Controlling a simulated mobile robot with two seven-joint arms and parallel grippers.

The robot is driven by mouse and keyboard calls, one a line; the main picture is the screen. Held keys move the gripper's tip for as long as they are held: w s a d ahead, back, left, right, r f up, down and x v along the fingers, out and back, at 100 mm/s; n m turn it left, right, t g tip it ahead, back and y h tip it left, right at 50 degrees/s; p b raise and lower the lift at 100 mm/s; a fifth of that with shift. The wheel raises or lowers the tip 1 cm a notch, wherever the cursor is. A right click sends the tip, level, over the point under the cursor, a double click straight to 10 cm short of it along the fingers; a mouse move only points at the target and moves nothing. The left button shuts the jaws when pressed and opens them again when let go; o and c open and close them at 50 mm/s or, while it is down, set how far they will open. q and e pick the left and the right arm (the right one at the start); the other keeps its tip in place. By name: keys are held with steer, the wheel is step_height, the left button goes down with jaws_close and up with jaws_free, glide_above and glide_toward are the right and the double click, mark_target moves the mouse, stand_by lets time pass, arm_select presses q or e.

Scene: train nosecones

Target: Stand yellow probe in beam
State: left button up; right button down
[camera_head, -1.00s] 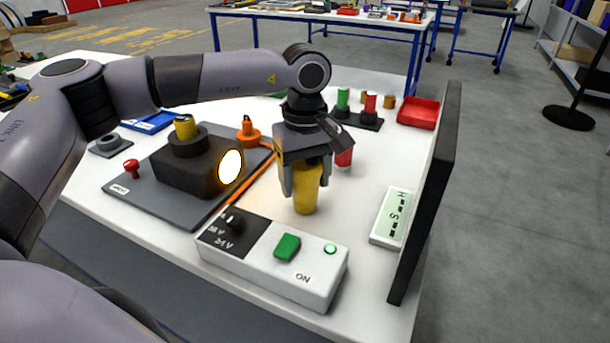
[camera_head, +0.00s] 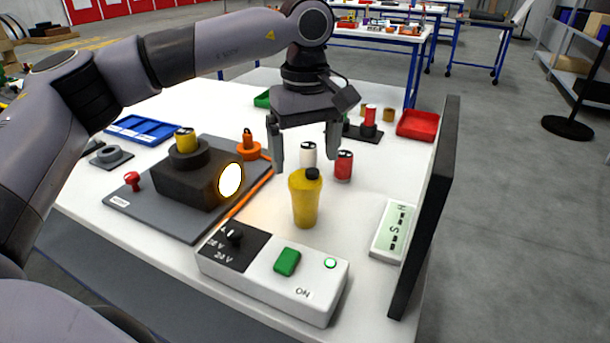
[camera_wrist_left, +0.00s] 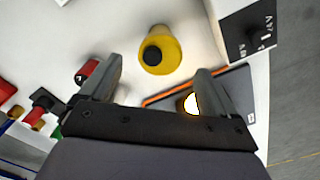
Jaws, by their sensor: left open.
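The yellow probe (camera_head: 306,200), a bottle-like piece with a black cap, stands upright on the white table in front of the glowing lamp opening (camera_head: 230,180). The lamp is in a black housing (camera_head: 190,182) on a grey plate. My left gripper (camera_head: 304,165) is open above and slightly behind the probe, apart from it. In the left wrist view the probe (camera_wrist_left: 159,50) shows beyond the fingertips, standing free. The beam itself is not visible on the table. My right gripper is not in view.
A white power box (camera_head: 272,265) with a green switch stands in front of the probe. A dark upright screen (camera_head: 425,205) and a label panel (camera_head: 394,230) are to the right. White (camera_head: 308,153) and red (camera_head: 344,166) cylinders stand close behind.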

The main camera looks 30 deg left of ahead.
arm_select(q)
steer(key=shift+r, duration=1.95)
